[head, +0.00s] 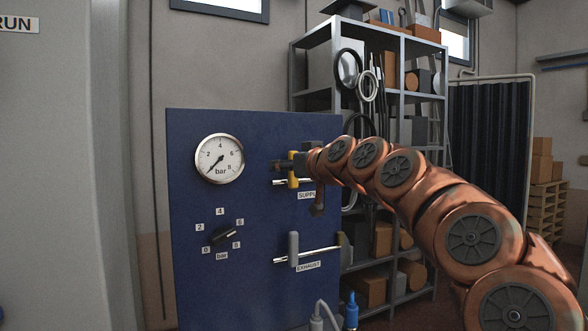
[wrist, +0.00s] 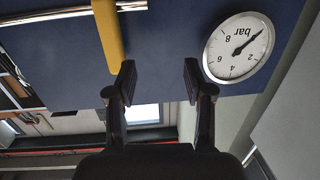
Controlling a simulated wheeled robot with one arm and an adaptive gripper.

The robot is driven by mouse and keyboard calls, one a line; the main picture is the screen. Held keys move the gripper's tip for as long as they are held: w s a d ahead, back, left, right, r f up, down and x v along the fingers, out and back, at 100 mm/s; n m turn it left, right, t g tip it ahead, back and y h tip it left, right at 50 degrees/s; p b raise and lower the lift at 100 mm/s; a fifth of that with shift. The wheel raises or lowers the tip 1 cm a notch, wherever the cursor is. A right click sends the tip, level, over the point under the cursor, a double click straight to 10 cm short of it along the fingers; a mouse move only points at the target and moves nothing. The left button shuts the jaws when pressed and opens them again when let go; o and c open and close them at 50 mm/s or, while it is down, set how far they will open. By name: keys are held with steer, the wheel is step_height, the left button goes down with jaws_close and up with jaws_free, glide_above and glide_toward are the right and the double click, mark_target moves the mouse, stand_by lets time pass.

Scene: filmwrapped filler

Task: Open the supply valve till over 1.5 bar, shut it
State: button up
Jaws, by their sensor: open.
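The yellow supply valve handle (head: 293,178) stands upright, crosswise to its level pipe, above the SUPPLY label (head: 307,195) on the blue panel. My gripper (head: 282,165) is at the handle's upper part and partly covers it. In the wrist view my gripper (wrist: 156,80) is open, with nothing seen between its fingers. The yellow handle (wrist: 110,40) shows there beside the left finger, outside the gap; I cannot tell if they touch. The round gauge (head: 220,158) has its needle at the lower left, near 0 bar. The gauge (wrist: 238,47) appears upside down in the wrist view.
Below, a grey handle (head: 294,249) stands upright on the EXHAUST pipe (head: 320,252). A black selector knob (head: 225,236) sits under the gauge. The blue panel (head: 190,285) is otherwise mostly flat. A loaded metal shelf (head: 398,100) stands behind it to the right.

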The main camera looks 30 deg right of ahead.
steer(key=d+r+m+t+h, duration=0.1)
steer(key=d+r+h, duration=0.1)
steer(key=d, duration=0.4)
steer(key=shift+w+d+f+p, duration=0.1)
steer(key=shift+w+p, duration=0.45)
steer(key=shift+w, duration=1.3)
steer(key=shift+w+f+p, duration=0.1)
steer(key=shift+w+p, duration=0.4)
steer(key=shift+w, duration=1.3)
jaws_close()
